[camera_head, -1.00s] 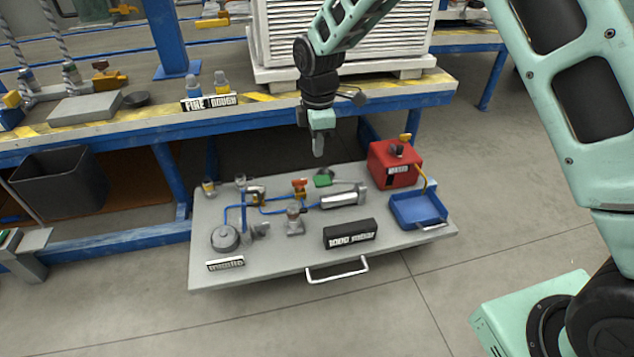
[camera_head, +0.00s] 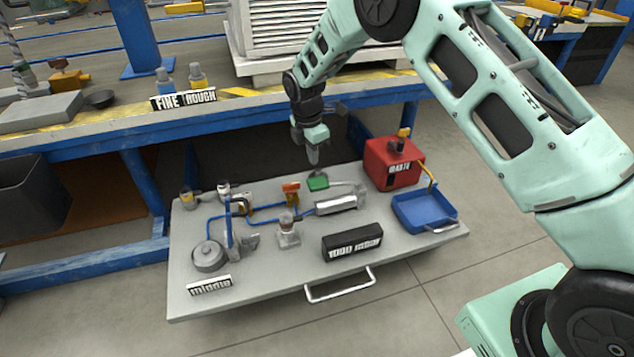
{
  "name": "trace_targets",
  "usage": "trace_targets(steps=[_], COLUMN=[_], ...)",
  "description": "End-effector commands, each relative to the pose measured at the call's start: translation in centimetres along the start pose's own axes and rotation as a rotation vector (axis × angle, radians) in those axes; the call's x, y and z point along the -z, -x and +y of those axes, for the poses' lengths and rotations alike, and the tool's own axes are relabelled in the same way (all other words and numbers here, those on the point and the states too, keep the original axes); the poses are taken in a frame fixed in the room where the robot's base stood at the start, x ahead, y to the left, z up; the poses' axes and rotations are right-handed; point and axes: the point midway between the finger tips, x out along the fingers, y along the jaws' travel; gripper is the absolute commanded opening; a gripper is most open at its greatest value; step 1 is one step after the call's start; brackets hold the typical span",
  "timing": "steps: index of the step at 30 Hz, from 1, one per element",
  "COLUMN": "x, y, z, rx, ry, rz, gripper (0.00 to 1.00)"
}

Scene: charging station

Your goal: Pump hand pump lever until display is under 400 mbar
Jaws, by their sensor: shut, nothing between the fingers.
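The pump board (camera_head: 290,275) is a grey panel with a front handle, jutting out below the workbench. A black display (camera_head: 352,242) on it appears to read 1000 mbar. A silver cylinder (camera_head: 338,204) with a rod lies behind the display, and a green handle-like part (camera_head: 318,182) sits just behind it. I cannot tell for sure which of these is the pump lever. My gripper (camera_head: 312,160) is shut and empty, pointing down above the board's back edge, close over the green part. No contact is clear.
A red box (camera_head: 392,165) and a blue tray (camera_head: 422,212) stand at the board's right. Blue tubing, an orange valve (camera_head: 291,190) and a round grey part (camera_head: 209,256) fill its left. The workbench edge (camera_head: 240,112) is close behind my gripper.

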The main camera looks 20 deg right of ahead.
Motion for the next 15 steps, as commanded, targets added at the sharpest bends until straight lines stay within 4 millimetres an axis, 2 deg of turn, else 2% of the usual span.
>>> trace_targets(steps=[8, 15], x=[0.1, 0.1], y=[-0.9, -3.5], z=[0.0, 0.0], rx=[0.000, 0.000], ry=[0.000, -0.001], rz=[0.000, 0.000], gripper=[0.00, 0.00])
